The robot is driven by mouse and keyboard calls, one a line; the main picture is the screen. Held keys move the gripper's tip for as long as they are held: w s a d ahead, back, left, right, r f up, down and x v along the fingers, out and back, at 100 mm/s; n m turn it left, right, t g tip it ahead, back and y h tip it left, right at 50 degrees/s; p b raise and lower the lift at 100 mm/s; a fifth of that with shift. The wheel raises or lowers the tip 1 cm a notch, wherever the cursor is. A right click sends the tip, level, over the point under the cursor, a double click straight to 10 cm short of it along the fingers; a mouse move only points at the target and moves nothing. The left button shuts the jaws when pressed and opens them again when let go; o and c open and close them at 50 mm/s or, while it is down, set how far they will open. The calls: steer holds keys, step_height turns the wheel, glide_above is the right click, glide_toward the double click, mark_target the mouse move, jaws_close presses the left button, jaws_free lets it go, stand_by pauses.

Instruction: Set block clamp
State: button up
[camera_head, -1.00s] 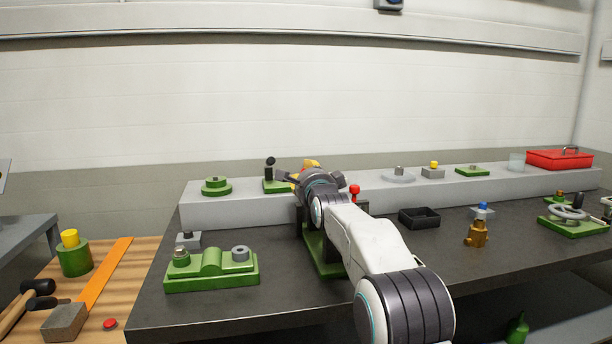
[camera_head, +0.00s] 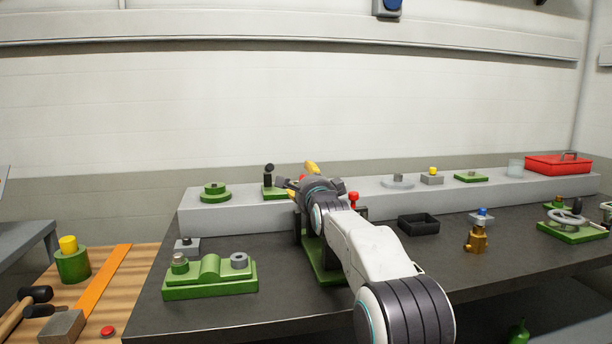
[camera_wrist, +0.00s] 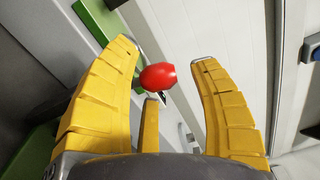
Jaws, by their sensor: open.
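My gripper (camera_wrist: 170,75) is open, with yellow fingers spread on both sides of a red rounded knob (camera_wrist: 158,76) in the wrist view. The knob lies in the gap between the fingertips, and no finger visibly grips it. In the head view my gripper (camera_head: 309,172) is above the grey ledge, its fingers mostly hidden by my wrist. A green base (camera_head: 325,268) with dark uprights stands on the bench under my arm, which hides much of it. A red knob (camera_head: 354,197) shows just right of my wrist; I cannot tell if it is the same knob.
A green fixture with a black-knobbed lever (camera_head: 274,190) stands on the grey ledge (camera_head: 235,215) left of my gripper. A green V-block fixture (camera_head: 210,277) is front left. A black tray (camera_head: 418,224) and brass valve (camera_head: 476,239) stand right. Bare bench lies between them and my arm.

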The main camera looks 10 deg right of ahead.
step_height(320, 180, up, 8)
steer(key=shift+f, duration=0.2)
steer(key=shift+w+r, duration=0.15)
steer(key=shift+r, duration=0.8)
steer(key=shift+r, duration=0.2)
